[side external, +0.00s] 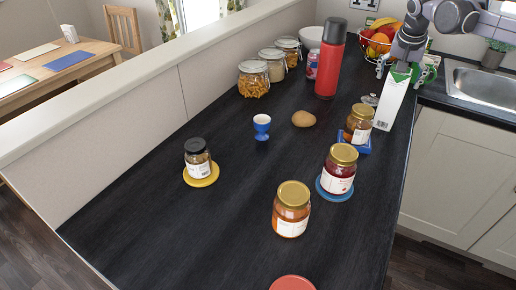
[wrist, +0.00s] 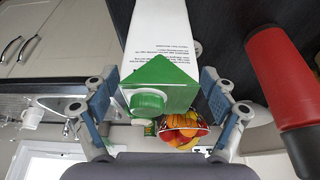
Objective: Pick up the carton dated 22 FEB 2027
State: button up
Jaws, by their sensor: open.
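A tall white carton (side external: 391,102) with a green top stands at the back right of the dark counter, near its right edge. In the wrist view the carton (wrist: 163,33) fills the upper middle, its green gable and round green cap facing the camera. Small print shows on its side, but I cannot read a date. My gripper (side external: 406,68) is at the carton's top. In the wrist view my gripper's (wrist: 158,100) fingers are open, one on each side of the green top, with a visible gap on the right; contact on the left is unclear.
A red flask (side external: 328,68) stands left of the carton; it also shows in the wrist view (wrist: 285,80). A fruit bowl (side external: 378,38) is behind. A jar (side external: 359,125) on a blue holder stands close in front. The sink (side external: 482,85) is right. The counter's left front is clear.

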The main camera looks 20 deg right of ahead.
jog(key=shift+x, duration=1.3)
jog(key=shift+s, duration=0.1)
jog(key=c, duration=1.7)
jog(key=shift+r, duration=0.1)
grip_shut()
jog(key=shift+r, duration=0.1)
